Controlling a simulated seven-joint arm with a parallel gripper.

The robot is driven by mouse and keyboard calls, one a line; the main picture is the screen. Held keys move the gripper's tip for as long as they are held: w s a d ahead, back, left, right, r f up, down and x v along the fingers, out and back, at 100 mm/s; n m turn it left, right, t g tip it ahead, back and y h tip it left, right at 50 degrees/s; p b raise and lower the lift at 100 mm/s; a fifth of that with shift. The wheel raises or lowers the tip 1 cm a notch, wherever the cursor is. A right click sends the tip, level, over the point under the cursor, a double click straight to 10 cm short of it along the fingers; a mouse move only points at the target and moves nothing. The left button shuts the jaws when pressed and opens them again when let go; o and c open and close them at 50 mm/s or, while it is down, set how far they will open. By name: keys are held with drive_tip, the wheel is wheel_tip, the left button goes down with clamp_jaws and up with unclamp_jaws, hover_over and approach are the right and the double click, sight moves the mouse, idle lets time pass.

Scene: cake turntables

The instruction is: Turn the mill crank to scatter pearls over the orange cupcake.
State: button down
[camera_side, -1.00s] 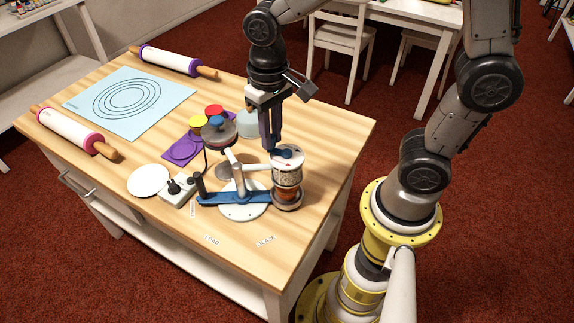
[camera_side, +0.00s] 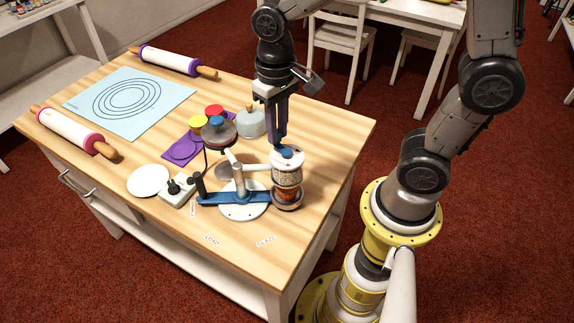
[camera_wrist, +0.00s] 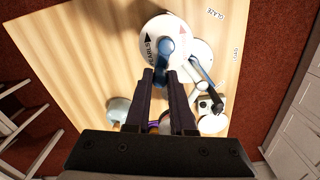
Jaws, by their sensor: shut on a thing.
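My gripper (camera_side: 280,144) points down from above and is shut on the crank's end; the fingertips also show in the wrist view (camera_wrist: 160,76). The orange cupcake (camera_side: 287,195) sits right under the mill in a dark holder, partly hidden by it.
The white round stand base (camera_side: 243,207) with a blue bar (camera_side: 222,198) is left of the mill. A switch box (camera_side: 177,189), a white disc (camera_side: 149,180), a dark turntable (camera_side: 218,134) and a pale domed lid (camera_side: 251,123) stand nearby.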

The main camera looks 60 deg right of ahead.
sight(296, 147)
drive_tip(key=shift+s+d, duration=0.3)
drive_tip(key=shift+s, duration=0.05)
drive_tip(key=shift+s+d+f, duration=0.1)
drive_tip(key=shift+s+d, duration=0.35)
drive_tip(key=shift+s, duration=0.2)
drive_tip(key=shift+s+d, duration=0.15)
drive_tip(key=shift+s, duration=0.45)
